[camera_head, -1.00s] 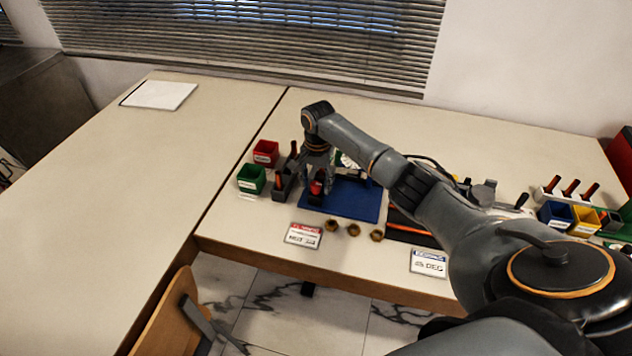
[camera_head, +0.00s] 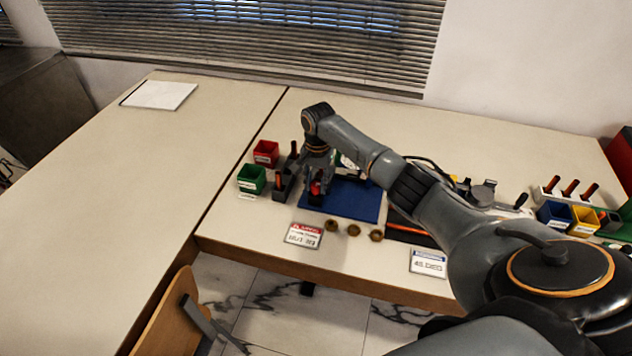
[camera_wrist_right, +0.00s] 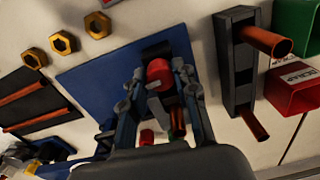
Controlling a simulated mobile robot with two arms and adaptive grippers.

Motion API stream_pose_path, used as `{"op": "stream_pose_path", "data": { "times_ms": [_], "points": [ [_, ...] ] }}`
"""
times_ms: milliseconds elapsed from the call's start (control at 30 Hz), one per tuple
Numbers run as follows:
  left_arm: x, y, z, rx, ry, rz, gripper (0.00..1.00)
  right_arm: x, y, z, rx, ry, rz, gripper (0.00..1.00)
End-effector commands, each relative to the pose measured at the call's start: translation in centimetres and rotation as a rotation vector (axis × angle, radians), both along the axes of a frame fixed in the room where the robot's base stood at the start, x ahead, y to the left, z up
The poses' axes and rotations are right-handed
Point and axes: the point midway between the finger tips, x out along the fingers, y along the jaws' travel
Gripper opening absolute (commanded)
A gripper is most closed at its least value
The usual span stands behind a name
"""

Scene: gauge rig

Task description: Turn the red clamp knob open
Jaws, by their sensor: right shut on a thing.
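The red clamp knob (camera_wrist_right: 158,72) shows in the right wrist view between the fingers of my right gripper (camera_wrist_right: 162,90). It also shows as a small red patch (camera_head: 316,188) in the head view, at the left end of the blue base plate (camera_head: 355,202). My right gripper (camera_head: 317,180) points down over the plate and is shut on the knob. The fingers hide part of the knob and its mount. My left gripper is not in view.
Several brass nuts (camera_head: 353,230) and a red-headed card (camera_head: 303,235) lie in front. The left table is mostly clear.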

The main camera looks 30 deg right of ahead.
Motion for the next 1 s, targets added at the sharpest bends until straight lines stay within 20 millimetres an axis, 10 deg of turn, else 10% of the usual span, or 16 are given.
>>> {"op": "stream_pose_path", "data": {
  "times_ms": [1000],
  "points": [
    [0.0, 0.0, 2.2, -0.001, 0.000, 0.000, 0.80, 0.1, 0.0, 0.0, 0.002, 0.000, 0.901, 0.00]
  ]
}}
